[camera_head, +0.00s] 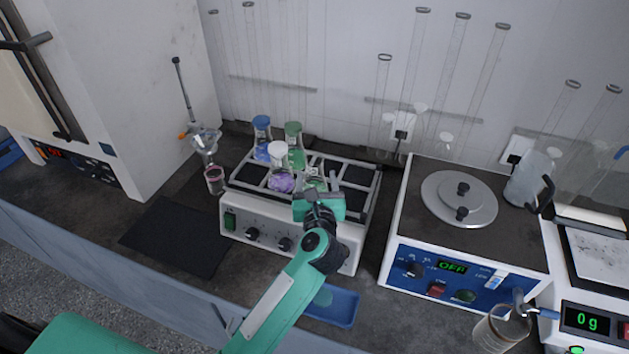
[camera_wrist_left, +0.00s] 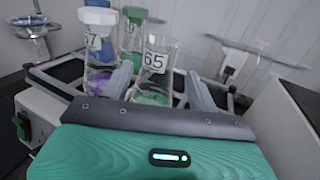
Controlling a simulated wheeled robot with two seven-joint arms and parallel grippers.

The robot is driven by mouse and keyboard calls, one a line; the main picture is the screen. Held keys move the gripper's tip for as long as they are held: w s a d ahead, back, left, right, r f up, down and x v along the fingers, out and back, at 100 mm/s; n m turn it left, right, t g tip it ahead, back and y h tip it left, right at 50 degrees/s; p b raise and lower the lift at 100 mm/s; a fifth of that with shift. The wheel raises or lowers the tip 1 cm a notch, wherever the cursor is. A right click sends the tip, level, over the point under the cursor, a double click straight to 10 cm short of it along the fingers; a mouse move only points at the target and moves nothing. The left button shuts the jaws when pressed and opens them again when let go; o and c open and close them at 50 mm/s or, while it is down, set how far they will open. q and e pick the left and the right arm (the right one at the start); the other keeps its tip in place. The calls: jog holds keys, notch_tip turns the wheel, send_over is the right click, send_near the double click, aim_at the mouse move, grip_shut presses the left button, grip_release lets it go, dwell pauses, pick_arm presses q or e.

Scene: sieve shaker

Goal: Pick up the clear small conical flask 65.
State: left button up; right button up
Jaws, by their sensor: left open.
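The clear small conical flask marked 65 (camera_wrist_left: 156,62) stands upright on the shaker, with a little green content at its bottom. It has no cap that I can see. My left gripper (camera_wrist_left: 160,88) is open, with one finger on each side of the flask's lower part; I cannot tell whether either finger touches it. In the head view the left gripper (camera_head: 322,188) is over the shaker's front edge and hides most of the flask. My right gripper is not in view.
A white-capped flask with purple content (camera_head: 281,181) stands close left of flask 65. Green-capped (camera_head: 295,157) and blue-capped (camera_head: 262,149) flasks stand behind. The shaker's metal rails (camera_head: 365,205) surround them.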

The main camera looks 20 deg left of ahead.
aim_at(315, 173)
pick_arm(q)
jog(key=shift+w+a+r+p, duration=0.25)
jog(key=shift+w+p, duration=0.05)
jog(key=shift+w, duration=0.25)
jog(key=p+x, duration=0.1)
jog(key=x, duration=0.2)
jog(key=shift+w+a+r, duration=0.15)
jog(key=shift+w+a, duration=0.05)
jog(key=shift+w, duration=0.05)
jog(key=shift+w+a+p, duration=0.15)
jog(key=shift+w+p, duration=0.15)
jog(key=shift+w, duration=0.1)
grip_shut()
